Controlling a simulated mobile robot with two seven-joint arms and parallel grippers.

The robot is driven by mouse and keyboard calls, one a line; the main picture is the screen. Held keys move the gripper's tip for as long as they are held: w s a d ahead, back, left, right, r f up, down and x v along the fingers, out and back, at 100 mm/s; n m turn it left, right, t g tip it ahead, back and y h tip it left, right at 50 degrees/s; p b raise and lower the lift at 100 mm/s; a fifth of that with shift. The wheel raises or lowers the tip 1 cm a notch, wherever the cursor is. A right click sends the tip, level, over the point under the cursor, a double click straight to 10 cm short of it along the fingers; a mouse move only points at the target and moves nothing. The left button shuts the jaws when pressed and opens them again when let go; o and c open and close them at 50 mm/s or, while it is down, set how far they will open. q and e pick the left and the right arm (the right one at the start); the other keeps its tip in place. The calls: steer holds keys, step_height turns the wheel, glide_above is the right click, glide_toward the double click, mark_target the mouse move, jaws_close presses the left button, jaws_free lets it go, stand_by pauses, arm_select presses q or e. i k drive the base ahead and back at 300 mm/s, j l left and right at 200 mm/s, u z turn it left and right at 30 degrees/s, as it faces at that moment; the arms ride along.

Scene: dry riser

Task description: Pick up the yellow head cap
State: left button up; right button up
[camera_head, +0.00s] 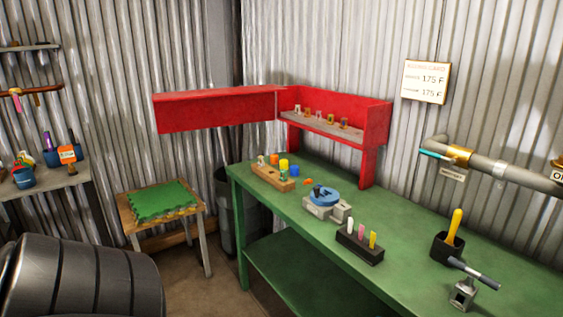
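A small yellow cylinder (283,165), which looks like the yellow head cap, stands on the left part of the green workbench (405,243). It is at the back edge of a wooden block (270,178); I cannot tell whether it touches the block. Neither of my grippers is in view.
A blue-topped grey device (322,203), a black rack (359,247) of coloured sticks and a black holder (446,247) with a yellow handle stand on the bench. A red shelf (375,125) rises behind. A black ribbed round thing (85,280) fills the lower left.

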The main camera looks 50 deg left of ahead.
mark_target(284, 163)
steer(key=i+j+z, duration=0.1)
steer(key=j, duration=1.3)
steer(key=j+z, duration=0.1)
steer(key=j, duration=1.3)
steer(key=i, duration=0.05)
